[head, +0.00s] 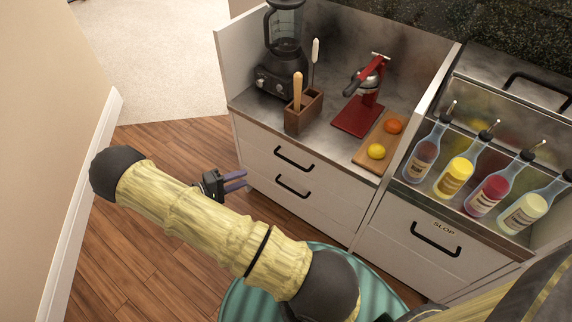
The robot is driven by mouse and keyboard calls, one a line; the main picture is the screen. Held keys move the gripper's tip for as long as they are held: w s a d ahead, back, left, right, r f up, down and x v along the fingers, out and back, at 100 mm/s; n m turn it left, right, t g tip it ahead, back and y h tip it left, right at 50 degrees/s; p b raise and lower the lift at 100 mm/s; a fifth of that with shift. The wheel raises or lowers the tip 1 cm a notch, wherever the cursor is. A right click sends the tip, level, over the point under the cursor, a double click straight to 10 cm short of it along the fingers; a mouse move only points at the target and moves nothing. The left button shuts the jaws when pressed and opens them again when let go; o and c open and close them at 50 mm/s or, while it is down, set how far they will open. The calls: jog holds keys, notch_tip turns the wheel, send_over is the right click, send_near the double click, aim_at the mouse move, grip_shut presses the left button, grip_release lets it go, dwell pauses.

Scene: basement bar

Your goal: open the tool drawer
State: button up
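A white cabinet at the centre has two drawer fronts, both closed flush. The upper drawer (264,150) has a black bar handle (294,158). The lower drawer (262,178) has a similar black handle (292,186). Neither front carries a readable label, so I cannot tell which is the tool drawer. My gripper (244,180), with purple fingers, is left of the handles, near the cabinet's left edge. Its fingers look apart with nothing between them. Its exact distance from the fronts is unclear.
On the counter stand a blender (284,45), a wooden tool holder (304,110), a red press (362,105) and a board (370,150) with fruit. Right is a bottle rack and a drawer marked SLOP (425,222). Wood floor (165,145) is clear; a wall (50,120) bounds the left.

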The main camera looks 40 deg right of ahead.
aim_at(289, 162)
jog(key=d+f+b, duration=0.1)
jog(key=d, duration=0.4)
jog(key=d+f, duration=0.1)
jog(key=d, duration=0.5)
jog(key=s+d+f+b, duration=0.1)
jog(key=d, duration=0.5)
jog(key=shift+d+f+b, duration=0.1)
jog(key=shift+b, duration=0.2)
grip_shut()
